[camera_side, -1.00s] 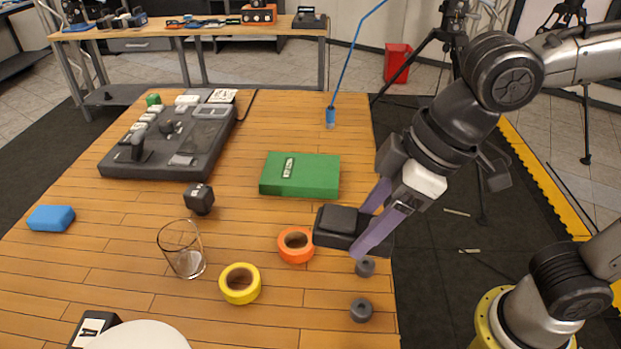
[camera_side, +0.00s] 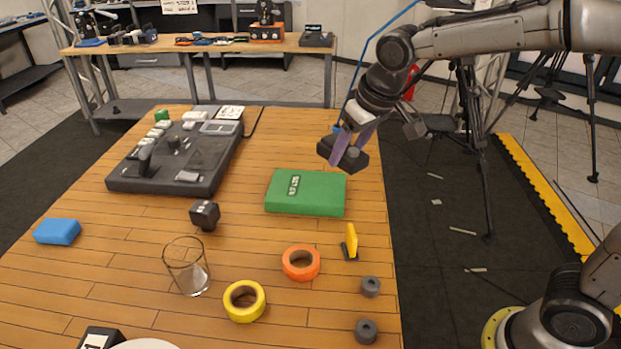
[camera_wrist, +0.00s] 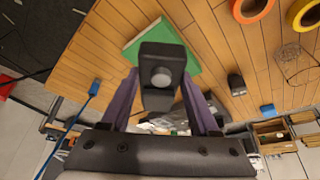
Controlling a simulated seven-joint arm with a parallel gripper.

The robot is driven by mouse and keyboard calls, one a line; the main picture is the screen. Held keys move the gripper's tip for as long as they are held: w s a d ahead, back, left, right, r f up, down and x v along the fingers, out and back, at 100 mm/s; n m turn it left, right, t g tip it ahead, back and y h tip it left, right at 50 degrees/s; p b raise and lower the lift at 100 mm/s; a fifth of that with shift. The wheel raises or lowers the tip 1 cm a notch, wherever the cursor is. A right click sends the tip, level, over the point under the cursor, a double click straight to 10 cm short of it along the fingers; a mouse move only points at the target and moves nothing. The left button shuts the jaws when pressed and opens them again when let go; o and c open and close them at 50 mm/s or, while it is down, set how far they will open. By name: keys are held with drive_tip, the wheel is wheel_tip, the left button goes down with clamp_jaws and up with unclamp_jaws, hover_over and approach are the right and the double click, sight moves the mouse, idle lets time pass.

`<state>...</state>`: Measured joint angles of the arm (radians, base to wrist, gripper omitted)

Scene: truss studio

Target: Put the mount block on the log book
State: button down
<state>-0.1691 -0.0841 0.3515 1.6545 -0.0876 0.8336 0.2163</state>
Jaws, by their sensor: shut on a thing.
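The mount block (camera_side: 327,148) is a dark, blocky piece with a round grey knob, which faces the camera in the wrist view (camera_wrist: 161,76). My gripper (camera_side: 348,150) is shut on it with its two purple fingers and holds it in the air, clear of the table. The log book (camera_side: 305,193) is a flat green block with a small dark label, lying on the wooden table. In the side view my gripper appears above and beyond the book's far right corner. In the wrist view the book (camera_wrist: 135,46) is partly hidden behind the mount block.
A glass (camera_side: 187,268) and yellow tape roll (camera_side: 244,301) are nearer. A dark console (camera_side: 180,160) lies left. The book's top is clear.

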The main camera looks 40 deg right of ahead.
sight(328, 139)
drive_tip(key=w, duration=0.1)
drive_tip(key=w+f, duration=0.2)
drive_tip(key=w, duration=0.1)
drive_tip(key=shift+w+a, duration=0.1)
drive_tip(key=shift+a, duration=0.15)
drive_tip(key=w+f, duration=0.2)
drive_tip(key=f, duration=0.1)
drive_tip(key=w+f, duration=0.2)
drive_tip(key=shift+w+a, duration=0.1)
drive_tip(key=shift+a, duration=0.2)
drive_tip(key=shift+w+f, duration=0.2)
drive_tip(key=shift+w, duration=0.05)
drive_tip(key=shift+w+a+f, duration=0.1)
drive_tip(key=shift+w+f, duration=0.05)
drive_tip(key=shift+f, duration=1.6)
drive_tip(key=shift+f, duration=0.1)
drive_tip(key=shift+c, duration=0.6)
unclamp_jaws()
drive_tip(key=shift+f, duration=0.1)
drive_tip(key=v, duration=1.2)
drive_tip(key=shift+r, duration=0.3)
